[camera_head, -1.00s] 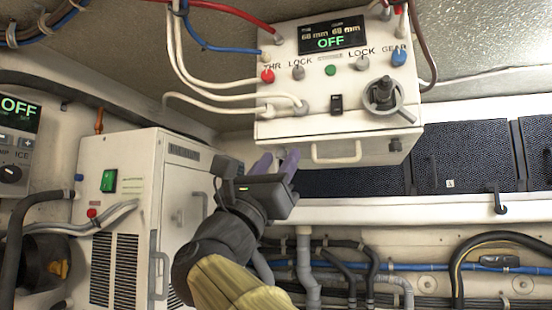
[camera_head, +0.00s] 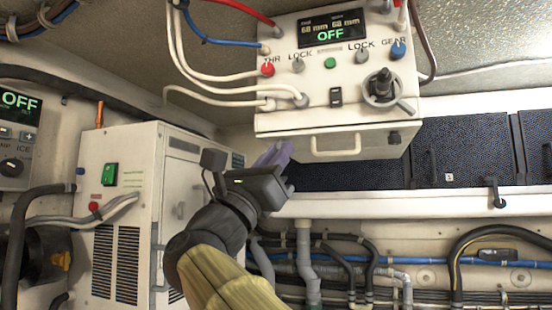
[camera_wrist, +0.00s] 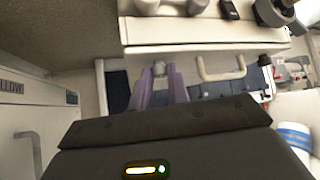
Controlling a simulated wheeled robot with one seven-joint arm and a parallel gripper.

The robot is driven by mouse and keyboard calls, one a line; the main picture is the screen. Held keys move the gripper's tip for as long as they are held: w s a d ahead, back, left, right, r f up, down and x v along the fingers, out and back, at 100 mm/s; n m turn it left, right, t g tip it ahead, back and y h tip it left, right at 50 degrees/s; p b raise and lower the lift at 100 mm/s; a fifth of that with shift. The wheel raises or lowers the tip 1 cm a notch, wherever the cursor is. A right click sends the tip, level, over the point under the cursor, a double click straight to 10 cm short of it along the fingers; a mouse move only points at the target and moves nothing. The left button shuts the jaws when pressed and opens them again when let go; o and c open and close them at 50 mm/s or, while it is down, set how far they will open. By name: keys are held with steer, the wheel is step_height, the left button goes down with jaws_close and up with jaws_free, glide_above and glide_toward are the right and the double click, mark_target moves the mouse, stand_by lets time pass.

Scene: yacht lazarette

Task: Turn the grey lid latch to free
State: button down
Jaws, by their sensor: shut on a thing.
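The white control box (camera_head: 285,126) hangs from above, with a pale flap with a bar handle (camera_head: 336,147) along its lower front. A small grey latch (camera_wrist: 159,68) shows between my purple fingers at the flap's left part in the wrist view. My gripper (camera_wrist: 159,74) is shut on it, one finger on each side. In the head view my gripper (camera_head: 276,155) is at the flap's left end and its fingers hide the latch. A second, dark latch (camera_head: 394,139) sits at the flap's right end. I cannot tell the grey latch's exact angle.
A white cabinet (camera_head: 125,165) with a green switch stands to the left, near my wrist. Pipes and hoses (camera_head: 340,265) run below. White cables (camera_head: 215,75) hang at the box's left. Dark blue panels (camera_head: 460,150) lie behind on the right.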

steer(key=shift+w+a+r+m+g+h+p, duration=0.1)
steer(key=shift+w+m+g+h+p, duration=0.45)
steer(key=shift+m+g+p, duration=3.5)
steer(key=shift+w+m+g+h+b, duration=0.15)
steer(key=shift+m+g+h+b, duration=1.1)
steer(key=shift+g, duration=6.5)
steer(key=shift+w+a+r+m+g+h+p, duration=0.1)
steer(key=shift+w+m+g+h+p, duration=0.25)
steer(key=shift+m+g+p, duration=3.8)
steer(key=n+g+b, duration=0.2)
steer(key=g+b, duration=0.2)
steer(key=shift+y+b, duration=0.25)
steer(key=shift+b, duration=0.1)
steer(key=shift+f, duration=0.1)
steer(key=c, duration=1.3)
jaws_free()
steer(key=shift+c, duration=0.2)
steer(key=shift+f, duration=0.1)
steer(key=p+v, duration=0.2)
steer(key=v, duration=0.5)
steer(key=shift+f, duration=0.2)
